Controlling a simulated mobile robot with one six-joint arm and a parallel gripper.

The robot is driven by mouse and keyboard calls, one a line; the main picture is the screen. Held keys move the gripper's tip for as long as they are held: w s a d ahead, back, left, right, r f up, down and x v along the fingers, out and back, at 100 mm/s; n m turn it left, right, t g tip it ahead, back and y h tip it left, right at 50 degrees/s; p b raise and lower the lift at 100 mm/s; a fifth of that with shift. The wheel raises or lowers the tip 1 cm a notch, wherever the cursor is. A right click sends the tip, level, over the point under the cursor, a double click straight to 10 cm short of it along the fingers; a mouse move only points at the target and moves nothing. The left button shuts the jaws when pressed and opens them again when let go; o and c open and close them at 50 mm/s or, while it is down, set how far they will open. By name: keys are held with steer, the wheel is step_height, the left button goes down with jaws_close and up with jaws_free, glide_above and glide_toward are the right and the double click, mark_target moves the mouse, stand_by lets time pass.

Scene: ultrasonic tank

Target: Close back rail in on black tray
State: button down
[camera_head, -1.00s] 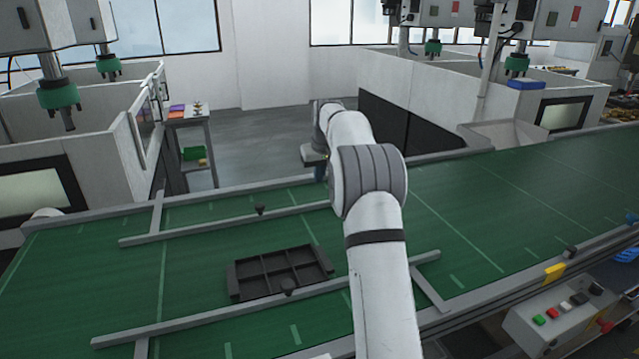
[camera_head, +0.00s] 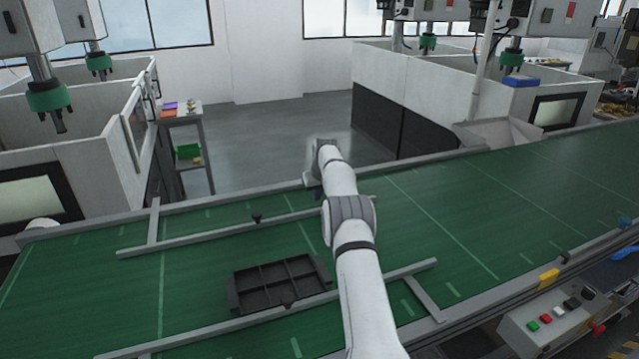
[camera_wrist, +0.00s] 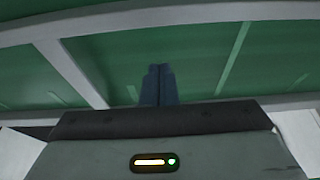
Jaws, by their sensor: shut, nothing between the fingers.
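The black tray (camera_head: 280,284) is a compartmented tray lying on the green belt, touching or nearly touching the front rail (camera_head: 215,329). The back rail (camera_head: 190,237) is a grey bar with a small black knob (camera_head: 256,218); a strip of green belt separates it from the tray. The arm hides the back rail's right part. In the head view the arm reaches over the belt and hides the fingertips. In the wrist view my gripper (camera_wrist: 158,70) shows two dark fingers together, empty, above the green belt. A pale bar (camera_wrist: 160,16) crosses beyond the fingertips; I cannot tell which bar it is.
A grey cross bar (camera_head: 154,222) joins the back rail to the belt's far edge. Another cross bar (camera_head: 425,297) stands at the front right. A button box (camera_head: 545,322) sits by the near edge. The belt (camera_head: 470,205) is clear on the right.

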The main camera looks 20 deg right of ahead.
steer(key=shift+w+f, duration=0.1)
steer(key=shift+f, duration=0.35)
steer(key=shift+s+r+p, duration=0.1)
steer(key=shift+s+p, duration=0.35)
steer(key=shift+s, duration=1.55)
steer(key=shift+s, duration=0.1)
